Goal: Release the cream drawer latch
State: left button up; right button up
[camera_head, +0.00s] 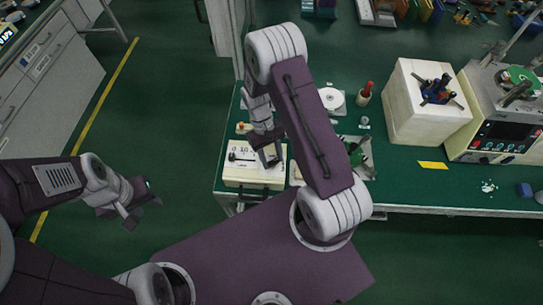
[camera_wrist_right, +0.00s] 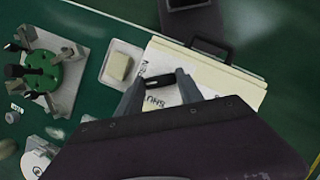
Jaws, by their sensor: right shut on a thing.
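The cream drawer unit (camera_head: 242,178) is a low box with a marked white top at the front left edge of the green bench. In the right wrist view its cream body (camera_wrist_right: 238,88) shows with a black handle (camera_wrist_right: 210,46) on its front side. A small black latch lever (camera_wrist_right: 158,81) sits on the marked top. My right gripper (camera_head: 268,157) is over the box, its two grey fingers (camera_wrist_right: 160,92) on either side of the lever and shut on it. My left gripper (camera_head: 142,208) hangs empty and open over the floor, well left of the bench.
A small tray with a cream block (camera_wrist_right: 118,66) and a green fixture (camera_wrist_right: 42,70) are beside the box. A large white block (camera_head: 400,110) and a machine with a display (camera_head: 500,135) stand further right. A red-topped bottle (camera_head: 365,95) stands behind. Left floor is clear.

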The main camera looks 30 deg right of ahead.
jog(key=m+y, duration=0.1)
jog(key=m, duration=0.2)
jog(key=m+y+p, duration=0.1)
jog(key=m, duration=0.2)
jog(key=shift+d+m+t, duration=0.2)
jog(key=shift+m+t, duration=0.1)
jog(key=shift+t, duration=0.1)
jog(key=shift+m+y, duration=0.3)
jog(key=o, duration=1.4)
jog(key=v, duration=0.9)
jog(key=shift+r+b, duration=0.1)
jog(key=shift+b, duration=0.3)
